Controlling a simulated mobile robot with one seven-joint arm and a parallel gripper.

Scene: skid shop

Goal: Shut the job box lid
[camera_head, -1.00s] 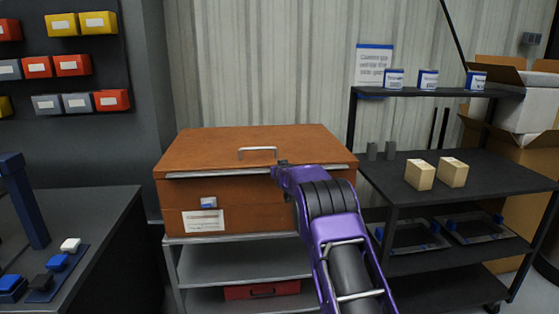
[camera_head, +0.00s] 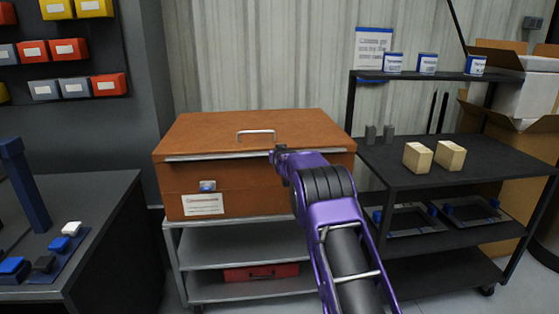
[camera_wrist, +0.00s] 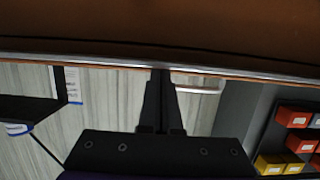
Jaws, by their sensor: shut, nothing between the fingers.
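The job box (camera_head: 240,203) is orange-brown and stands on a grey shelf cart in the head view. Its lid (camera_head: 205,135), with a metal handle (camera_head: 256,134) on top, looks down on the box; I cannot tell whether a thin gap is left under it. A metal strip runs along the lid's front edge. My gripper (camera_head: 278,154) is shut and empty at the right half of that edge. In the wrist view, my fingertips (camera_wrist: 161,75) meet the metal strip (camera_wrist: 100,59), and the handle shows just beyond them. Contact is hard to judge.
A black rack (camera_head: 470,172) on the right holds wooden blocks and small boxes. A dark bench (camera_head: 100,220) with blue parts stands at left. A red case (camera_head: 262,272) lies on the cart's lower shelf. Cardboard boxes (camera_head: 535,140) stand far right.

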